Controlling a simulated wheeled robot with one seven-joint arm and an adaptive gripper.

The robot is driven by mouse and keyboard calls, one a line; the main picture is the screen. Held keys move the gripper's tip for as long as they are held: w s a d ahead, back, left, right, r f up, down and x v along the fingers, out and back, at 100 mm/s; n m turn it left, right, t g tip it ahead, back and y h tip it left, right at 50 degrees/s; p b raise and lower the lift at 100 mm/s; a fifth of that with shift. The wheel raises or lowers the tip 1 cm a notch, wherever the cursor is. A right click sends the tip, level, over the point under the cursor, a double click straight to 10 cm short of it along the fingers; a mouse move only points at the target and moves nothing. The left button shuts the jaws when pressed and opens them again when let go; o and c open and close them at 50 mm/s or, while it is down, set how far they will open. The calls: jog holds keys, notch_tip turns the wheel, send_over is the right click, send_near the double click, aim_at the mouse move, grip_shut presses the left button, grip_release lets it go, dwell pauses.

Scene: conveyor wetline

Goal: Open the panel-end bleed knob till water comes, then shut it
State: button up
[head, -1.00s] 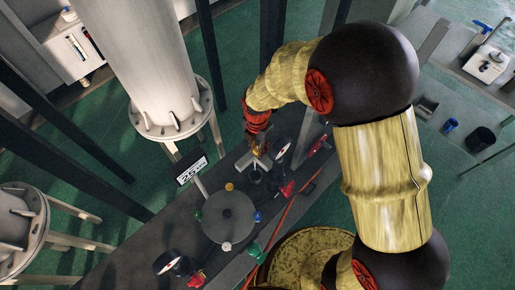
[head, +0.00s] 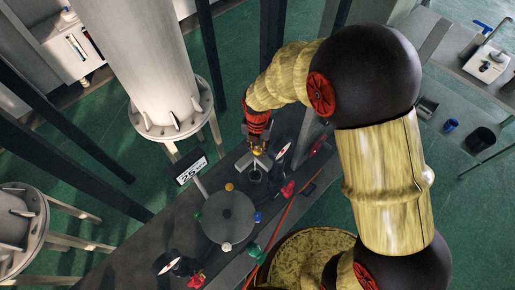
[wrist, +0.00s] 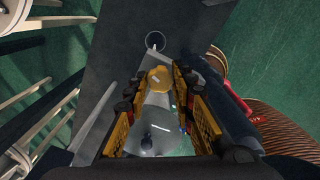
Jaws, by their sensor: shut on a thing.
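My gripper (head: 259,150) is at the far part of the dark bench, at the end of the bent arm. In the wrist view its two yellow-padded fingers (wrist: 160,82) are closed around a small yellow knob (wrist: 158,77). In the head view the fingers and wrist mostly hide the knob. A small dark cup (head: 255,176) stands just below the gripper in the picture; its round rim also shows in the wrist view (wrist: 155,41), apart from the fingers. I cannot make out water in either view.
A grey disc (head: 228,216) with several coloured knobs around it lies nearer on the bench (head: 130,258). A display sign (head: 191,170) stands at its left. Red-handled valves (head: 288,188) and gauges (head: 282,153) line the bench. A large white vessel (head: 145,60) rises at the left.

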jog(key=o, duration=0.8)
jog(key=shift+r+p, duration=1.85)
jog(key=shift+r, duration=1.2)
jog(key=shift+f, duration=0.1)
